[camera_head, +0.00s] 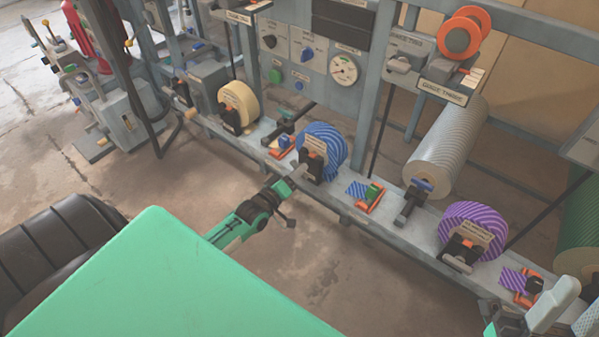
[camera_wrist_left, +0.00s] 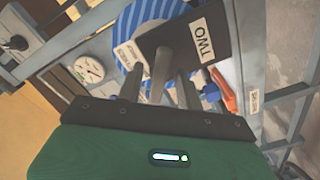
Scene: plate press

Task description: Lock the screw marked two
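The dark block marked TWO (camera_wrist_left: 198,42) fills the upper middle of the left wrist view. In the head view, the black block (camera_head: 313,163) stands on the bench rail in front of the blue striped roll (camera_head: 336,141). My left gripper (camera_head: 297,180) comes in from the left and its tips are close to the front of this block. In the left wrist view, my left gripper (camera_wrist_left: 159,85) has its fingers apart, with a grey screw rod (camera_wrist_left: 160,70) between them. Gaps show beside the rod, so the fingers look open around it. Whether they touch it is unclear.
A cream roll (camera_head: 241,103) stands left on the rail and a purple striped roll (camera_head: 476,225) right. An orange tray (camera_head: 370,198) sits right of the block. A gauge (camera_head: 343,70) is on the panel behind. Open floor lies in front of the rail.

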